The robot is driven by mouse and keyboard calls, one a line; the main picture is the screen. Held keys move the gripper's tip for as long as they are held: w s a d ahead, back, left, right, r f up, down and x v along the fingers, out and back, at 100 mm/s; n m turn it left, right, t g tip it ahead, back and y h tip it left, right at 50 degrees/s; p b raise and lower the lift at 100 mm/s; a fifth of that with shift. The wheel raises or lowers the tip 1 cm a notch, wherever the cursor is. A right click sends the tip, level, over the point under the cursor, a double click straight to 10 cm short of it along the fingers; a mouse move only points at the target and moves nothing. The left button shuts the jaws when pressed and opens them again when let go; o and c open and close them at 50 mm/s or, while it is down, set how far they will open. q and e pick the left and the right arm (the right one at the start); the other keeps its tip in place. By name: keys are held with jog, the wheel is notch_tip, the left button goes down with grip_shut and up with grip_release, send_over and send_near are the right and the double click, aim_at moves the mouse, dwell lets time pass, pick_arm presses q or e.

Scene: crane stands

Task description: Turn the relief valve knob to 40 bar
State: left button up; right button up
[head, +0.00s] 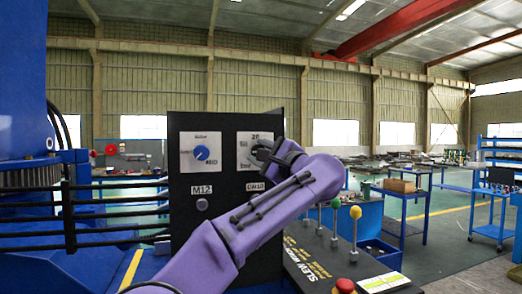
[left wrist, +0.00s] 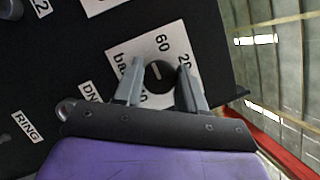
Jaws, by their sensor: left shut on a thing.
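The relief valve knob is a round black knob (left wrist: 158,78) with a short white mark, on a white dial plate (left wrist: 119,50). The plate's visible print includes 60, 20 and part of "bar"; the other figures are covered. My left gripper (left wrist: 157,68) has its two grey fingers on either side of the knob, shut on it. In the head view the plate (head: 244,138) is on the right of the black panel, and my left gripper (head: 264,152) covers most of the knob. I cannot read the pressure setting. My right gripper is not in view.
A blue selector knob (head: 201,153) on another white plate is left on the black panel (head: 181,220), above an M12 label (head: 201,190). A sloped console with green and yellow ball levers (head: 355,212) and a red button (head: 345,285) stands to the right.

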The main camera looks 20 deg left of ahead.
pick_arm(q)
jog(key=shift+n+g+h+p, duration=0.35)
jog(key=shift+n+p, duration=0.35)
jog(key=shift+n, duration=0.65)
jog(key=shift+n+g+h+p, duration=0.25)
jog(key=shift+n+g+p, duration=0.3)
jog(key=shift+n, duration=0.8)
jog(key=o, duration=1)
